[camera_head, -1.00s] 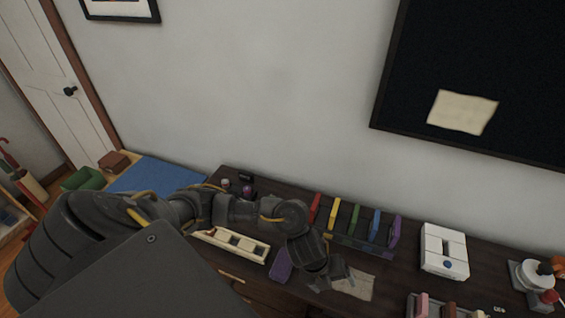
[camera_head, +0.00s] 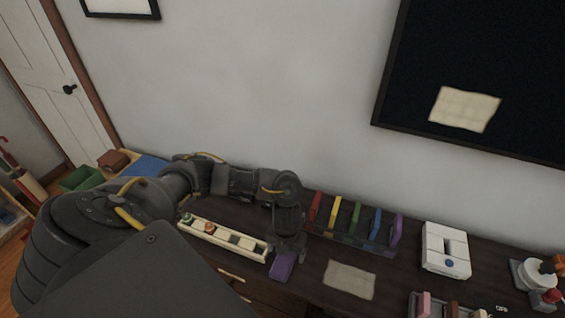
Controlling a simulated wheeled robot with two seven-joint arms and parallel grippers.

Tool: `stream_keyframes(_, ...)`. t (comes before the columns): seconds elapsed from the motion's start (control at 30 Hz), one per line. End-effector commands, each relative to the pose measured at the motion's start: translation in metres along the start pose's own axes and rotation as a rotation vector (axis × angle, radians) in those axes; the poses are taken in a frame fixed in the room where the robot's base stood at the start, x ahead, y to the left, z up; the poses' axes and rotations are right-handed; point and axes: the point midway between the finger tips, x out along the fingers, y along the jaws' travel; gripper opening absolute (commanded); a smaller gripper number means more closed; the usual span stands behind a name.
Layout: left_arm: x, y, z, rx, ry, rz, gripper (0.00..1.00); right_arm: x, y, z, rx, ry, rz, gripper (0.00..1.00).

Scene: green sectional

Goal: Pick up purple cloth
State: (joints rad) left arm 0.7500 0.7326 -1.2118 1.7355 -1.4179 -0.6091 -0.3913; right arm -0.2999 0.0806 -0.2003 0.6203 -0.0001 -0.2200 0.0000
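The purple cloth (camera_head: 283,267) lies flat near the front edge of the dark dresser top, right of the cream compartment tray. My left arm comes in from the left and bends down. Its gripper (camera_head: 288,248) points down at the cloth's far end and covers part of it. The fingers are small and dark, so I cannot tell whether they are open or touching the cloth. My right gripper is not in view.
The long cream tray (camera_head: 222,238) with small items stands left of the cloth. A beige cloth (camera_head: 349,280) lies to the right. Behind is a rack of coloured upright pieces (camera_head: 355,222). A white box (camera_head: 445,249) stands farther right, and the wall closes off the back.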

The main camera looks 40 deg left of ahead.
Motion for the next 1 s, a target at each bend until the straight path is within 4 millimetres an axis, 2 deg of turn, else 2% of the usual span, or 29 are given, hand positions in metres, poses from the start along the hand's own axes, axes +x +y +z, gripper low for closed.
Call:
stream_keyframes(0.23, 0.009, 0.002, -0.003, -0.002, 0.002, 0.001, 0.85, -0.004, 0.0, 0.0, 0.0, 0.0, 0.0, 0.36)
stream_keyframes(0.53, 0.049, 0.006, -0.008, -0.001, 0.001, -0.001, 0.85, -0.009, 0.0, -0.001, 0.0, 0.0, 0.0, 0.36)
stream_keyframes(0.8, 0.053, 0.006, -0.007, 0.0, -0.001, -0.002, 0.85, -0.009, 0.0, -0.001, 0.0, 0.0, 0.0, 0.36)
stream_keyframes(0.83, 0.053, 0.006, -0.007, 0.0, -0.001, -0.002, 0.83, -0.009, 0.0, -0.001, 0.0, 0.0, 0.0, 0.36)
stream_keyframes(1.0, 0.053, 0.006, -0.007, 0.0, -0.001, -0.002, 0.61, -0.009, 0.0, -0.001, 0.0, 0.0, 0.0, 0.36)
